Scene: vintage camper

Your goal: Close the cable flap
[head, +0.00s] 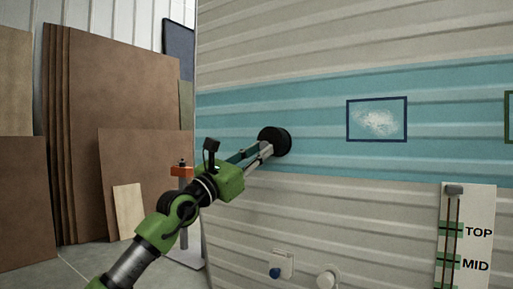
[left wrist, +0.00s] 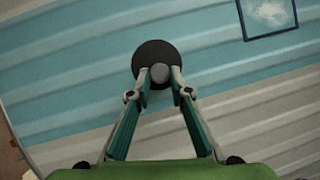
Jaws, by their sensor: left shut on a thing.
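My left gripper (head: 267,152) reaches the teal band of the camper wall. In the left wrist view its fingertips (left wrist: 160,80) are closed around a round grey knob (left wrist: 160,72) on a black disc (left wrist: 156,53). In the head view the black disc (head: 277,141) is at the wall; whether it is fixed there I cannot tell. A small white fitting with a blue round part (head: 281,265) is low on the wall, a possible cable flap; its flap state is unclear. My right gripper is not in view.
A round white fitting (head: 327,277) is beside the blue one. A framed window picture (head: 377,119) is right of the disc. A board marked TOP and MID (head: 482,215) is at the right. Brown panels (head: 115,85) and an orange-topped stand (head: 182,170) are at the left.

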